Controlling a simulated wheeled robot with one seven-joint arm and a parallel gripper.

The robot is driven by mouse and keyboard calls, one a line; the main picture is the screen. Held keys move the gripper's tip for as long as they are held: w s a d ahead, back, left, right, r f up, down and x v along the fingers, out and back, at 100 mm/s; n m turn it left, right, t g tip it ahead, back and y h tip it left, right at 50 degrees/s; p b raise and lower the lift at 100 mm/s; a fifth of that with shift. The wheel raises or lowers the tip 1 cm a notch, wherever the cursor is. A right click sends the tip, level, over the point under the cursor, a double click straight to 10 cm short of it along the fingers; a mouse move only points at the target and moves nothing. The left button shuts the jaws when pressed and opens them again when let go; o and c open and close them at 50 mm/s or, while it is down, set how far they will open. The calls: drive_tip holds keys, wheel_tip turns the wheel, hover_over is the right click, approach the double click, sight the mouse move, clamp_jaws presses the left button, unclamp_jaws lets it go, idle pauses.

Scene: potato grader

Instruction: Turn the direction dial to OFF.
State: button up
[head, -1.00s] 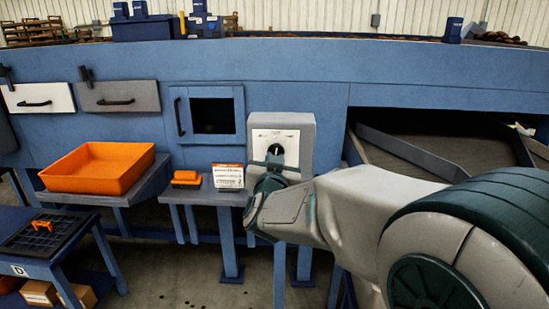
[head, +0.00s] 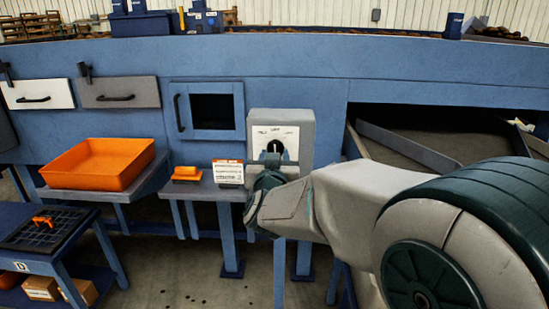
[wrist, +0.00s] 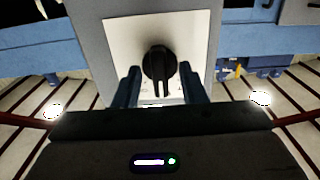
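The direction dial (head: 276,147) is a black knob on a white plate (head: 289,134) on the front of a grey box (head: 306,128). In the wrist view the dial (wrist: 160,63) shows large, with its narrow grip bar pointing down in that picture. My gripper (head: 273,162) is just in front of the dial's lower part in the head view. In the wrist view my gripper (wrist: 160,76) is open, one finger on each side of the bar with a gap on both sides. I cannot read the plate's markings.
An orange bin (head: 98,164) sits on a stand to the left. A recessed opening (head: 420,135) is at the right.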

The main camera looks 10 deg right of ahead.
drive_tip(key=v, duration=1.4)
drive_tip(key=shift+b, duration=0.3)
drive_tip(key=shift+w+a, duration=0.1)
drive_tip(key=shift+w, duration=0.05)
wheel_tip(320, 180, down, 9)
drive_tip(key=s+a+n+g+y, duration=0.2)
drive_tip(key=n+g+y, duration=0.2)
drive_tip(key=g+y, duration=0.3)
drive_tip(key=s+d+f+g+h, duration=0.1)
drive_tip(key=s+d+f+g, duration=0.2)
drive_tip(key=s, duration=0.3)
drive_tip(key=s+d+f+m+g+h, duration=0.1)
drive_tip(key=s+d+f+g+h, duration=0.1)
drive_tip(key=s+d+f+g, duration=0.1)
drive_tip(key=s+d+g, duration=0.1)
drive_tip(key=s+d, duration=0.1)
drive_tip(key=s, duration=0.1)
drive_tip(key=shift+d+f+m+g, duration=0.2)
drive_tip(key=shift+f+m+g, duration=0.1)
